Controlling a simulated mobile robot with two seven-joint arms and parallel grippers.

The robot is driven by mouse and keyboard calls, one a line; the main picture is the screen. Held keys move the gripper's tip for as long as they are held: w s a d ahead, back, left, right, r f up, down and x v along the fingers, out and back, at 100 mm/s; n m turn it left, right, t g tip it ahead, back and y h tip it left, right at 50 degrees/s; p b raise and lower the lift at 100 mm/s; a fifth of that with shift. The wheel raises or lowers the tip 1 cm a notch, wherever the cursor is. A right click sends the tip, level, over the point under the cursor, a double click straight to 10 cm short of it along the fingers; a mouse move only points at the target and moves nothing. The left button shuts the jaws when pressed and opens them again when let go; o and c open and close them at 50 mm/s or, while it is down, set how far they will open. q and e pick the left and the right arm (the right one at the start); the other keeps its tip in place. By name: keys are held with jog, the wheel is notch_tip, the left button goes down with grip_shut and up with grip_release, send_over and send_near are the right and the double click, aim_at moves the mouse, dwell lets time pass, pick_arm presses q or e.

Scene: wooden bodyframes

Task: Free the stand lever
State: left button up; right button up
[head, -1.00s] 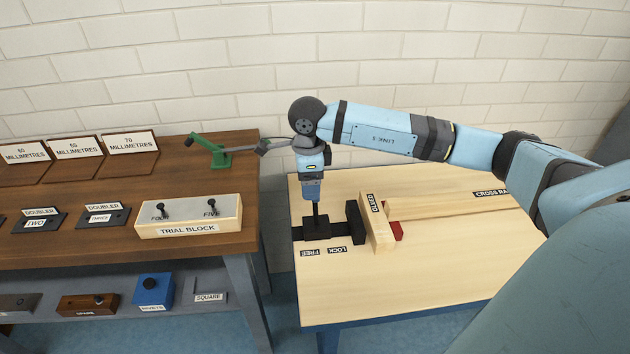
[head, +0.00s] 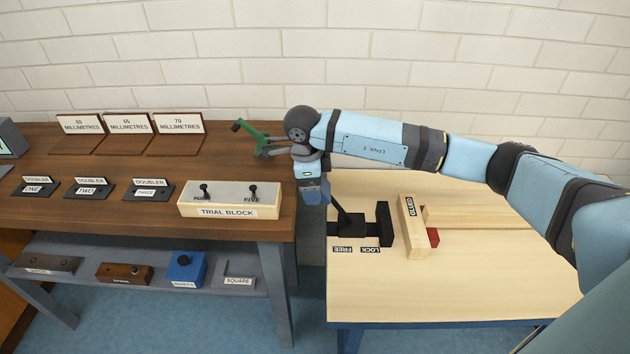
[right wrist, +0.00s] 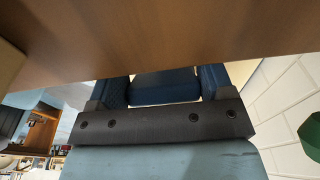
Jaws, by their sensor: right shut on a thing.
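The black stand lever (head: 346,213) rises from a dark base on the light wooden table. It tilts left, toward the FREE label (head: 342,249) and away from the LOCK label (head: 370,250). My right gripper (head: 317,203) is at the lever's upper end and shut on it; the gripper hides the contact. The black jaw (head: 385,223) right of the base stands slightly apart from the upright wooden block (head: 411,228) labelled GLUED. My left gripper is not in view.
A brown bench (head: 110,220) stands left, with a trial block (head: 230,202) near its right end and a green fixture (head: 250,134) close behind my right wrist. A red piece (head: 433,238) and rail (head: 480,216) lie right of the wooden block. The table's front is clear.

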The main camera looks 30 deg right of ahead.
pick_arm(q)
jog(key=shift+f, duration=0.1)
pick_arm(e)
jog(key=shift+s+d+f, duration=0.1)
jog(key=shift+s+f, duration=0.15)
jog(key=shift+f, duration=0.2)
jog(key=o, duration=1.1)
jog(key=shift+o, duration=0.9)
jog(key=shift+d, duration=0.15)
jog(key=shift+w+r, duration=0.1)
jog(key=shift+r, duration=0.4)
pick_arm(q)
jog(key=p, duration=0.1)
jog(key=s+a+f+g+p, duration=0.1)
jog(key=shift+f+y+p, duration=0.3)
pick_arm(e)
notch_tip(320, 180, up, 13)
jog(key=a, duration=0.1)
jog(key=shift+w+a, duration=0.25)
jog(key=shift+w, duration=0.15)
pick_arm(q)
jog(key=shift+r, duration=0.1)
pick_arm(e)
jog(key=shift+f, duration=0.1)
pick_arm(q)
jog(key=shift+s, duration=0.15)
